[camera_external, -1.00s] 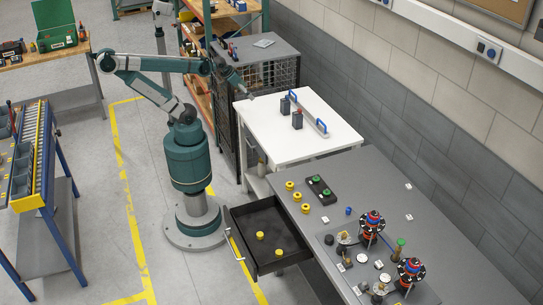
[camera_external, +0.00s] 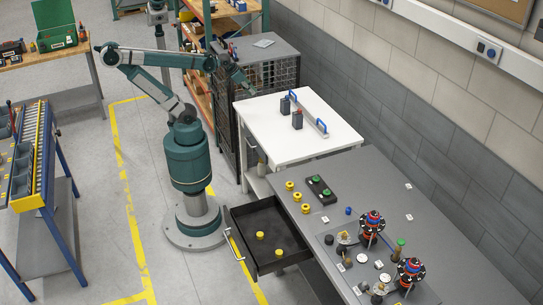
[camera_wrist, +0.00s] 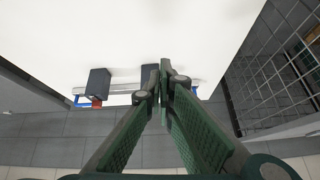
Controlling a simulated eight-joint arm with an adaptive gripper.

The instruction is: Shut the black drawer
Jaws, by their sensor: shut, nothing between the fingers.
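The black drawer (camera_external: 264,220) stands pulled out from the left side of the grey workbench (camera_external: 378,185) in the external view. Its silver handle (camera_external: 234,244) is on the front facing left. Two yellow round parts (camera_external: 260,236) lie inside it. My gripper (camera_external: 252,91) is above the white table, well away from the drawer, toward the back. In the wrist view my gripper (camera_wrist: 163,66) has its fingertips together with nothing between them. The drawer is not in the wrist view.
The white table (camera_external: 345,128) carries two dark blocks (camera_external: 297,119) and a blue-ended rail (camera_external: 311,113). Several yellow parts (camera_external: 290,186) and a black holder (camera_external: 318,187) sit on the workbench. A wire mesh cage (camera_external: 283,74) stands behind the table.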

